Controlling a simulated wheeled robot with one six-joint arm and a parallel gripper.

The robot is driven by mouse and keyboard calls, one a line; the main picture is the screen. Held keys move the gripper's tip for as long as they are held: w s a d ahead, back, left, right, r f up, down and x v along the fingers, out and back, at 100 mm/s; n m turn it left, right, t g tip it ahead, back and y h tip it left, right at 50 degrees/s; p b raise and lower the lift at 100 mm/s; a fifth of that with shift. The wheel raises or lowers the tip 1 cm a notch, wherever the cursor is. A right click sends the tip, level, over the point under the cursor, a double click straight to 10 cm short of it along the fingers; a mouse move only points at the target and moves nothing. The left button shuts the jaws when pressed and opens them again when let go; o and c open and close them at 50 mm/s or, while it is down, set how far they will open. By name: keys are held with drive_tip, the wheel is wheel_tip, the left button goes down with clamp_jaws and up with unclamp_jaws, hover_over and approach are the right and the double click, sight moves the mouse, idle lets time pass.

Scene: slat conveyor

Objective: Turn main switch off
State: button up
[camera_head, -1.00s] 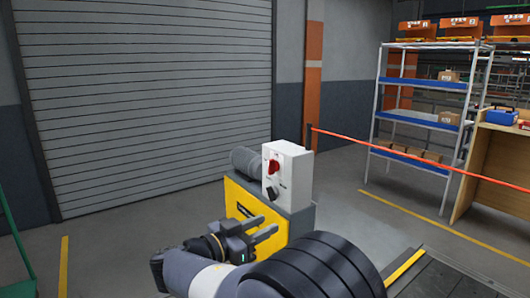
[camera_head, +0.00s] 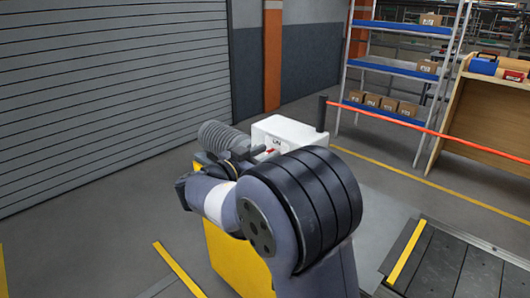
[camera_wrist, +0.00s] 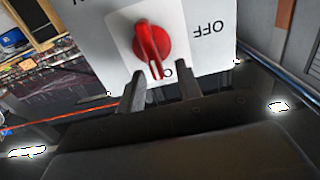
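The main switch is a red rotary knob (camera_wrist: 152,42) on the white control box (camera_head: 290,130). In the wrist view its handle points down, slightly right, at a partly hidden label beginning with "O". An upside-down "OFF" label (camera_wrist: 208,28) stands to the knob's right. In the head view a bit of the red knob (camera_head: 271,151) shows, and my arm hides much of the box front.
The box sits on a yellow machine housing (camera_head: 225,258) with a grey motor (camera_head: 216,137) beside it. A dark post (camera_head: 322,114) with a red barrier band (camera_head: 400,124) stands behind. Shelves and a wooden bench (camera_head: 490,150) are at right. Conveyor slats (camera_head: 455,268) lie at lower right.

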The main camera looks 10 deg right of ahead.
drive_tip(key=shift+d, duration=0.2)
drive_tip(key=shift+w, duration=0.1)
clamp_jaws()
